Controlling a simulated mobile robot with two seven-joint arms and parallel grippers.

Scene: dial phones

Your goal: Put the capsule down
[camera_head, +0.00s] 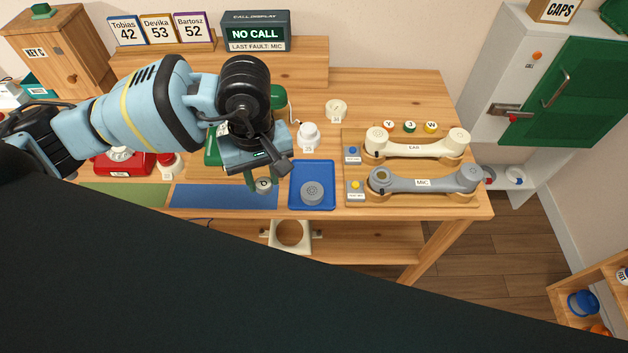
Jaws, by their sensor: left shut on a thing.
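My left gripper (262,176) points down over the right end of the blue mat (215,196). It is shut on a small round capsule (263,185) with a pale, marked face; the gripper hides part of it. I cannot tell its exact height above the table. Just to the right, a grey round capsule (312,192) lies in the blue tray (326,169). The grey handset marked MIC (432,184) lies on the wooden stand at right, below the cream handset marked EAR (415,148). My right gripper is not in view.
A white-capped item (308,133) and a round cream piece (336,110) stand behind the tray. A red phone (122,163) and green mat (125,194) are at left. The display (256,32) reads NO CALL, LAST FAULT: MIC. A green-doored cabinet (570,90) stands right.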

